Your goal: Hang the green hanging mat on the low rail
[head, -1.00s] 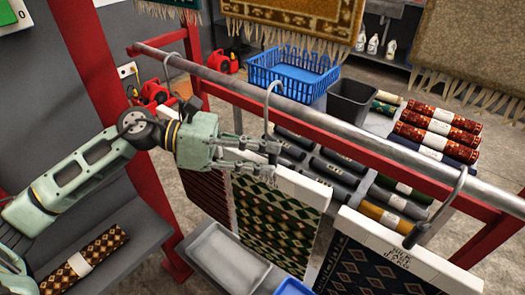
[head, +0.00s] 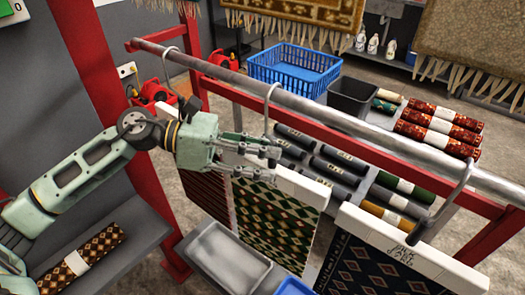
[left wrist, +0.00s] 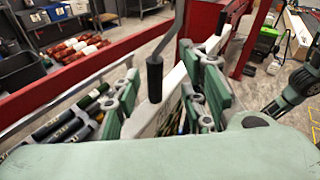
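The green hanging mat (head: 272,225), with a diamond pattern, hangs upright below the low rail (head: 335,115). Its white header bar (head: 300,188) is at the top. My left gripper (head: 262,160) is at the bar's left end, below the rail. In the left wrist view its fingers (left wrist: 160,100) stand open on both sides of the header bar (left wrist: 175,95), with a gap on the left side. A metal hook (head: 268,110) comes down from the rail; its black tip (left wrist: 154,78) is close to the bar. Whether it engages the bar is unclear. My right gripper is out of view.
A dark red mat (head: 205,195) hangs to the left and a navy mat (head: 360,265) to the right. A grey tray (head: 225,262) stands below. Red posts (head: 120,120) and a red beam flank the rail. Rolled rugs (head: 440,125) and a blue basket (head: 295,70) lie behind.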

